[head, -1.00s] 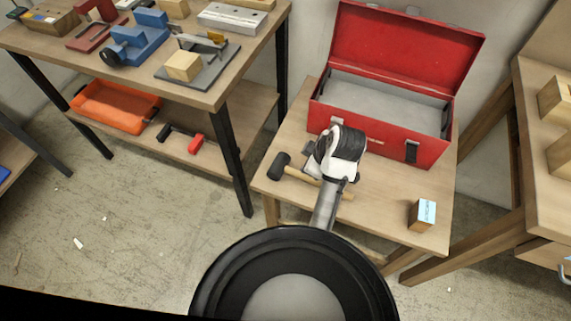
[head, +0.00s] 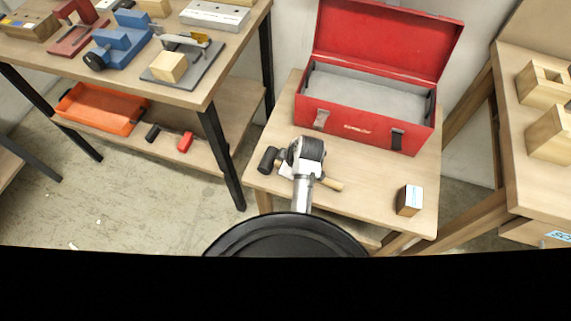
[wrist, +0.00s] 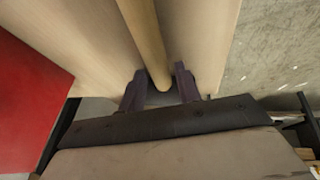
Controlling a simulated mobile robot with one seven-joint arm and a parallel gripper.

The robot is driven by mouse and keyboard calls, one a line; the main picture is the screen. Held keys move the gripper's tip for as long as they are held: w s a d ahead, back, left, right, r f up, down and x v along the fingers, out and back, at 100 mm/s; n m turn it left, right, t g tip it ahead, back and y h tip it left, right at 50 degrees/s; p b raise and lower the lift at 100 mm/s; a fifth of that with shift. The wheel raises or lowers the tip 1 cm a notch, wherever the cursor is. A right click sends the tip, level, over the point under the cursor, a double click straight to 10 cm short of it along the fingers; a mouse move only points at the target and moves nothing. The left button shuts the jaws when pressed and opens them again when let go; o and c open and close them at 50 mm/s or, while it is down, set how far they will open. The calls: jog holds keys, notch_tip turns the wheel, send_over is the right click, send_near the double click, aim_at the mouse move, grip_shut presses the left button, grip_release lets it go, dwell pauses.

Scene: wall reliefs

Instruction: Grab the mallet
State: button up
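The mallet lies on the small wooden table, with its dark head (head: 269,160) to the left and its pale wooden handle (head: 332,184) running right. In the wrist view, the handle (wrist: 143,30) runs down between the two dark fingers of my gripper (wrist: 159,72). The fingers are apart, one on each side, with gaps beside the wood. The mallet head is not visible in the wrist view.
An open red toolbox (head: 366,127) stands behind the mallet on the same table (head: 370,193). A small wooden block with a pale label (head: 409,200) sits near the right front corner. A workbench with tools is at left, and another wooden table is at right.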

jog(key=shift+w+a+f, duration=0.1)
jog(key=shift+w+f, duration=0.05)
jog(key=shift+f, duration=0.25)
grip_shut()
